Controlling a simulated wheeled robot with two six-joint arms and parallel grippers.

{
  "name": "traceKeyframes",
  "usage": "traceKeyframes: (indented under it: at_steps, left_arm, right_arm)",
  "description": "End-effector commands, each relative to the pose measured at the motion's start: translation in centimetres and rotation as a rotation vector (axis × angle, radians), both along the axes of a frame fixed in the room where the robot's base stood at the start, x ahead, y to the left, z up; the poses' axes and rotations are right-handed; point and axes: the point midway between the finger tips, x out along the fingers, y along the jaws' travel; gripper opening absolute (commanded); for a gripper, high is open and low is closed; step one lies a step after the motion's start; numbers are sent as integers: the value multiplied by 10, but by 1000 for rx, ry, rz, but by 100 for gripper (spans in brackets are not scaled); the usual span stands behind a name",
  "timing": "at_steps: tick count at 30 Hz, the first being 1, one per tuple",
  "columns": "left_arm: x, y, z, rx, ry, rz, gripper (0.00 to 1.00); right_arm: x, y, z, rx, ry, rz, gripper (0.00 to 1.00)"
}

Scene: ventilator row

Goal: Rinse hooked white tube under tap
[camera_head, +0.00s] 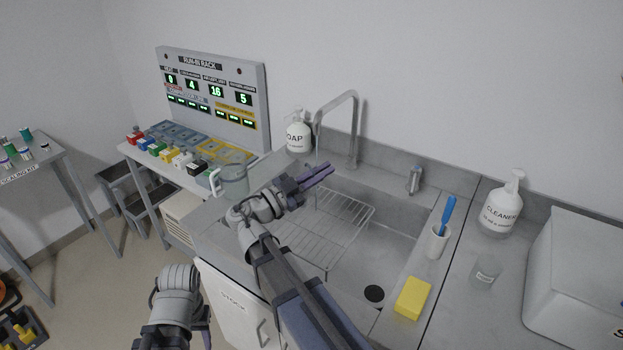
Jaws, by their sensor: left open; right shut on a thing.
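My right gripper (318,173) is over the left part of the sink, below the tap's (353,130) spout. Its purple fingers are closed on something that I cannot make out. A thin pale upright line runs from the spout down to the fingers; I cannot tell whether it is water, the tube or both. I cannot make out the hooked white tube for certain. My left gripper (202,328) is low at the bottom left, in front of the counter, open, partly hidden and away from the sink.
A wire rack (335,225) lies in the sink. A jug (233,182) and soap bottle (298,135) stand left of the basin. A brush cup (438,240), yellow sponge (412,298), clear cup (486,270) and cleaner bottle (503,208) stand right. The basin's right part is clear.

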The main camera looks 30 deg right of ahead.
Motion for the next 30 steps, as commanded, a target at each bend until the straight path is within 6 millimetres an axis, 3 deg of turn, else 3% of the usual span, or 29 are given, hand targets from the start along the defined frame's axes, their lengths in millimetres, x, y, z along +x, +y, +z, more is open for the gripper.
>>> traceKeyframes:
  at_steps: [21, 30]
  left_arm:
    - [0, 0, 40, 0, 0, 0, 46]
    - [0, 0, 40, 0, 0, 0, 46]
  right_arm:
    - [-36, 30, 40, 0, -1, 1, 0]
    - [-38, 33, 40, 0, 0, 0, 0]
